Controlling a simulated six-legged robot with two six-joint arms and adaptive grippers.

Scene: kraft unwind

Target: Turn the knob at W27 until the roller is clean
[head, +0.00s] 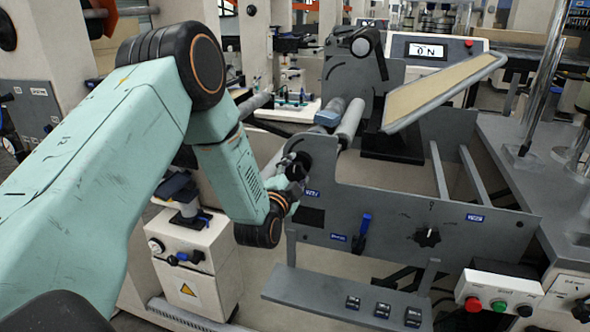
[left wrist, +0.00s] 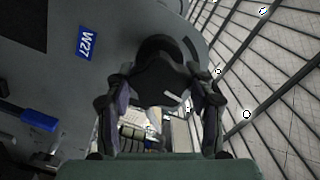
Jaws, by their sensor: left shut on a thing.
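The blue W27 label (left wrist: 86,42) sits on a grey side plate, beside a dark round knob (left wrist: 160,78) in the left wrist view. My left gripper (left wrist: 164,95) is shut on this knob, with one finger on each side of it. In the head view my left gripper (head: 296,172) is at the plate's upper left corner, by the small blue label (head: 312,193), and hides most of the knob. A pale grey roller (head: 350,119) runs back from behind the plate. Whether its surface is clean cannot be told. My right gripper is not in view.
The grey side plate (head: 385,205) carries a blue lever (head: 362,228) and a black dial (head: 428,237). A grey shelf (head: 325,297) with black blocks juts out below. A framed tan panel (head: 440,90) slants behind. A button box (head: 498,297) stands at the lower right.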

